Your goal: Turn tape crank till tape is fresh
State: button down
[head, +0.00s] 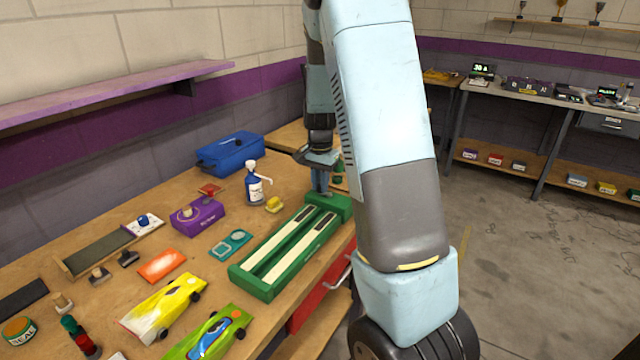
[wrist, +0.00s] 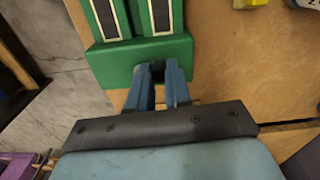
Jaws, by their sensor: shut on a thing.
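A green slot track (head: 265,291) lies on the workbench with two long cream lanes, each with dark segments near its ends. My gripper (head: 321,188) points down at the track's far end, beside the raised green end block (head: 340,208). In the wrist view, my gripper (wrist: 158,73) has its two blue fingers close together at the edge of the green block (wrist: 110,62). They are shut on a small dark part, apparently the tape crank (wrist: 157,69), mostly hidden between the fingertips. The state of the tape cannot be made out.
A pump bottle (head: 254,188), a yellow object (head: 273,205), a purple box (head: 197,215) and a blue toolbox (head: 230,152) stand left of the track. Yellow (head: 163,308) and green (head: 208,335) model cars lie nearer. Open floor (head: 520,260) lies to the right.

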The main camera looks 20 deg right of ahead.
aim_at(319, 185)
jog(key=shift+a, duration=0.1)
jog(key=c, duration=1.1)
grip_release()
jog(key=shift+o, duration=0.2)
notch_tip(319, 185, up, 14)
jog(key=shift+f, duration=0.15)
jog(key=s+a+r+n+t, duration=0.1)
jog(key=s+a+r+n, duration=0.25)
jog(key=s, duration=0.35)
jog(key=s+a+r+n+t, duration=0.2)
jog(key=s+r, duration=0.3)
jog(key=s, duration=0.2)
jog(key=s+a+r+n+t, duration=0.1)
jog(key=s+a+n, duration=0.3)
jog(key=s, duration=1.1)
jog(key=shift+a+n+t, duration=0.15)
jog(key=shift+n+t, duration=0.3)
jog(key=shift+t, duration=0.35)
